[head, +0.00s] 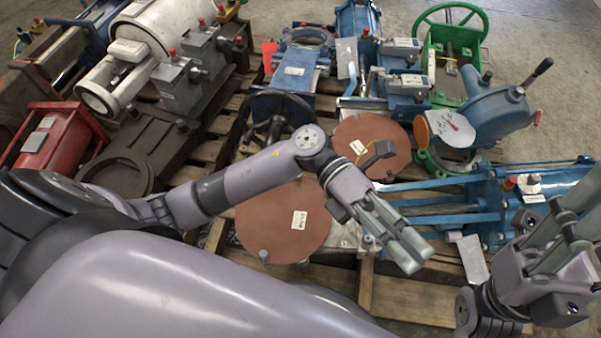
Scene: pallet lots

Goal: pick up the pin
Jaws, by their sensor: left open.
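I cannot single out the pin for certain. Small grey pin-like pieces show around the near brown disc (283,222), one at its lower-left edge (264,255) and one to its right (368,241). My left gripper (414,258) is over the pallet, right of this disc, its fingers pointing down and right. It is open with a narrow gap, and I see nothing between the fingers. It hides part of the pallet and blue parts behind it. My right gripper (580,225) is at the lower right, fingers up, partly cut off by the picture edge.
Blue valve bodies (500,108), a green handwheel (452,12), a second brown disc (388,135) and a blue frame (470,200) crowd the wooden pallet (410,298). Red (62,138) and white (165,30) machines stand left. Concrete floor is free at the upper right.

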